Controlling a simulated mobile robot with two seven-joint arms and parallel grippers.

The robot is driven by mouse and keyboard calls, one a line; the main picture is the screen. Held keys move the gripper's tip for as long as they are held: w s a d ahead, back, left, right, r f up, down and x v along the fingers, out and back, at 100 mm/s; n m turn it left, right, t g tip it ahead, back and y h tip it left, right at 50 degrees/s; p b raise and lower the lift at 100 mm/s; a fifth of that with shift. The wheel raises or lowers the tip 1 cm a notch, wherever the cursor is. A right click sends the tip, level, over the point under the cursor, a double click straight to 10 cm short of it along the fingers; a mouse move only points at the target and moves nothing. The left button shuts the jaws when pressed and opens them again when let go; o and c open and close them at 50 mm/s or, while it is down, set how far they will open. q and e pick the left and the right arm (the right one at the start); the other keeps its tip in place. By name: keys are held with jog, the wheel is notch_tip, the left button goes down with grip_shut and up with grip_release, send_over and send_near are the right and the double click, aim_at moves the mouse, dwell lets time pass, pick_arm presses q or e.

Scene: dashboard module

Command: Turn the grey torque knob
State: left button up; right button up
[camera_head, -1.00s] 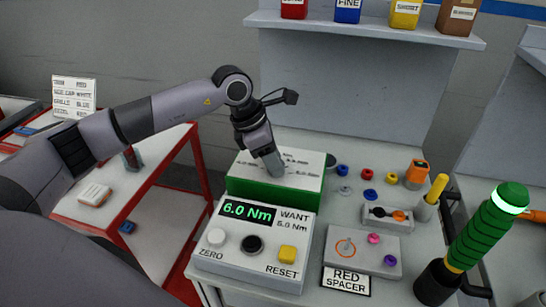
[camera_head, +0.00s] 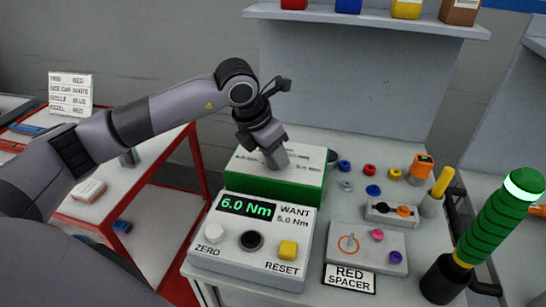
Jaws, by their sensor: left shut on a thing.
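My left gripper (camera_head: 276,160) points down over the white top of a green-sided box (camera_head: 262,188) on the workbench. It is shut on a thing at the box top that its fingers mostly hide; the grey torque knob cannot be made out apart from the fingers. In front of the box stands a grey-white console (camera_head: 222,262). Its green display (camera_head: 247,208) reads 6.0 Nm, and the print beside it reads WANT 5.0 Nm. The console carries a white ZERO button (camera_head: 214,233), a black round part (camera_head: 251,240) and a yellow RESET button (camera_head: 288,250). My right gripper does not show.
A green-handled tool (camera_head: 500,222) stands in a black holder at the right. A grey tray (camera_head: 366,246) lies beside the console, with a RED SPACER card (camera_head: 349,278) in front. Several small coloured parts lie behind it. A red-framed table (camera_head: 150,185) is at the left.

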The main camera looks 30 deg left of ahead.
pick_arm(q)
jog(key=n+y+b, duration=0.1)
jog(key=n, duration=0.1)
jog(key=n+y+b, duration=0.1)
jog(key=n+b, duration=0.1)
jog(key=n, duration=0.1)
jog(key=shift+d+f+n+t, duration=0.1)
jog(key=shift+d+n+t, duration=0.1)
jog(key=shift+n+t, duration=0.1)
jog(key=n+y+b, duration=0.1)
jog(key=n, duration=0.2)
jog(key=shift+d+n+y+b, duration=0.1)
jog(key=shift+n+y+b, duration=0.2)
jog(key=shift+n+b, duration=0.1)
jog(key=shift+n, duration=0.3)
jog(key=o, duration=0.8)
jog(key=shift+o, duration=1.1)
